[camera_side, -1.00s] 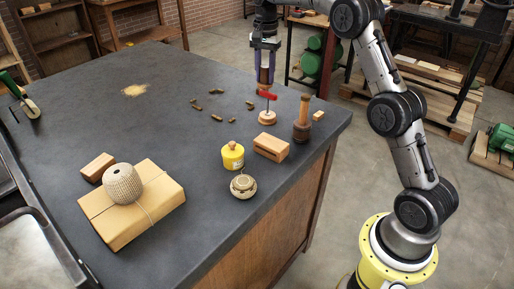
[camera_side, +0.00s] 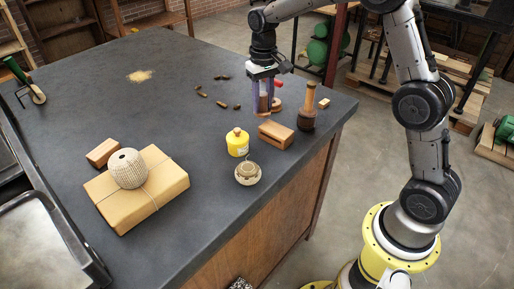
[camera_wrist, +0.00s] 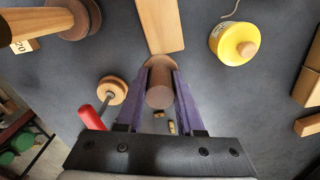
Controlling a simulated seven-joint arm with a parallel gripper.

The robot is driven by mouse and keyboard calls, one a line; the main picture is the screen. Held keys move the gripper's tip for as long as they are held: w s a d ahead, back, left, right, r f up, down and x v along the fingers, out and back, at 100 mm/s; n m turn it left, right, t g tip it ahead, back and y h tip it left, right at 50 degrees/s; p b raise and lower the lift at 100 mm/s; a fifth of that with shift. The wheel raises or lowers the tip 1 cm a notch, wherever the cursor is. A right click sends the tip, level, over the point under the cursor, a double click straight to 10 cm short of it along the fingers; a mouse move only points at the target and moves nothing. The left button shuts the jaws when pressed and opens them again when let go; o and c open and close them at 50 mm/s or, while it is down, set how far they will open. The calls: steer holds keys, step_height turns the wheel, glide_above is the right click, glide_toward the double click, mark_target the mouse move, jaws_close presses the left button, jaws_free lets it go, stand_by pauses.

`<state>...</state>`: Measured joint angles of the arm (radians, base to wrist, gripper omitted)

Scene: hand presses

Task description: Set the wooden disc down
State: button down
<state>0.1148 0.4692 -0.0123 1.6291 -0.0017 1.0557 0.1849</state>
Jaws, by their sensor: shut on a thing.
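My gripper (camera_side: 263,100) has purple fingers pointing down at the table's right part. In the wrist view its fingers (camera_wrist: 161,75) are shut on the upright part of a wooden piece. That part is a brown cylinder (camera_wrist: 159,95), with a paler wooden disc (camera_wrist: 157,62) showing at its far end. In the side view the held wooden disc piece (camera_side: 263,104) is mostly hidden between the fingers, just behind the wooden block (camera_side: 276,134). It is low over the dark tabletop (camera_side: 165,125); I cannot tell whether it touches.
A red-handled press with a round wooden base (camera_wrist: 113,90) stands close beside my gripper. A dark-based wooden-handled press (camera_side: 307,108) is to the right. The table's left middle is clear.

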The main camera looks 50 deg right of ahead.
steer(key=shift+a, duration=2.65)
steer(key=d, duration=0.6)
steer(key=a, duration=0.5)
steer(key=shift+a, duration=0.15)
steer(key=shift+s+a, duration=0.1)
steer(key=shift+a, duration=0.2)
steer(key=shift+s+a+m, duration=0.1)
steer(key=shift+s+m, duration=0.05)
steer(key=shift+m, duration=0.25)
steer(key=w+d+r+m, duration=0.6)
steer(key=d+m, duration=0.2)
steer(key=d, duration=0.2)
steer(key=d+f+m, duration=0.1)
steer(key=d+m, duration=0.3)
steer(key=d, duration=1.2)
steer(key=shift+s+f, duration=0.25)
steer(key=shift+s, duration=0.05)
